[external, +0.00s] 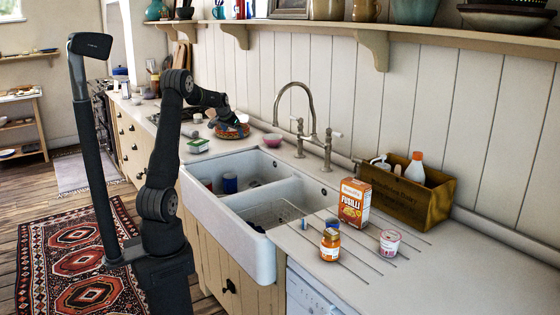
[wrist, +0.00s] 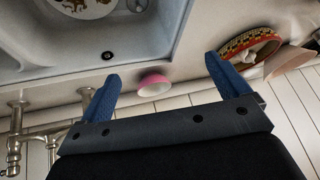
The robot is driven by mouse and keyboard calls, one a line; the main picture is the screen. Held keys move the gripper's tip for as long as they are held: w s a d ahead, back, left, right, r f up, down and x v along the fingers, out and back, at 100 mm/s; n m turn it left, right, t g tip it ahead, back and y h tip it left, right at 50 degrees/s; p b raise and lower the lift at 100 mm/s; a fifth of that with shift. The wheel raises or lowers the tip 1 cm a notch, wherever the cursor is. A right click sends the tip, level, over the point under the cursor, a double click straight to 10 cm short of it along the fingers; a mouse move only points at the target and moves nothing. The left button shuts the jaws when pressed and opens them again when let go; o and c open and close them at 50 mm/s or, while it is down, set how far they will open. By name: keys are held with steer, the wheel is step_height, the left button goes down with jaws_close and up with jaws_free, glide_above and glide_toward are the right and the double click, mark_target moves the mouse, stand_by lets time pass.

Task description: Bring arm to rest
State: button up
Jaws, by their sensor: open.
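My gripper (external: 226,116) is at the far side of the sink, above or close to a red-orange patterned bowl (external: 232,132). In the wrist view my gripper (wrist: 162,67) has its two blue fingers wide apart, with nothing held between them. A small pink bowl (wrist: 153,84) shows beyond the gap, on the counter behind the sink; it also shows in the external view (external: 272,140). The patterned bowl (wrist: 243,45) lies just past the right finger in the wrist view. Whether the finger touches it I cannot tell.
The double white sink (external: 262,258) holds a blue cup (external: 230,183) and other dishes. A green-and-white tub (external: 198,146) stands beyond it. A fusilli box (external: 354,204), orange jar (external: 330,245), pink-and-white cup (external: 390,243) and wooden caddy (external: 425,203) stand right. The tap (external: 309,125) rises behind.

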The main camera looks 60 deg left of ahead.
steer(key=w+d+f+m+h, duration=0.1)
steer(key=w+d+f, duration=0.1)
steer(key=d, duration=0.5)
steer(key=w+d+f+m, duration=0.1)
steer(key=w+d, duration=0.1)
steer(key=d, duration=0.6)
steer(key=w+d+f+m+h, duration=0.1)
steer(key=w+d+f, duration=0.15)
steer(key=d, duration=0.45)
steer(key=s+d+f+m, duration=0.1)
steer(key=d+f+m, duration=0.1)
steer(key=d, duration=0.9)
steer(key=s+d+f+m+t+h, duration=0.1)
steer(key=s+d, duration=0.1)
steer(key=d, duration=0.9)
steer(key=shift+d+f+m, duration=0.4)
steer(key=shift+o, duration=0.8)
steer(key=shift+h, duration=0.3)
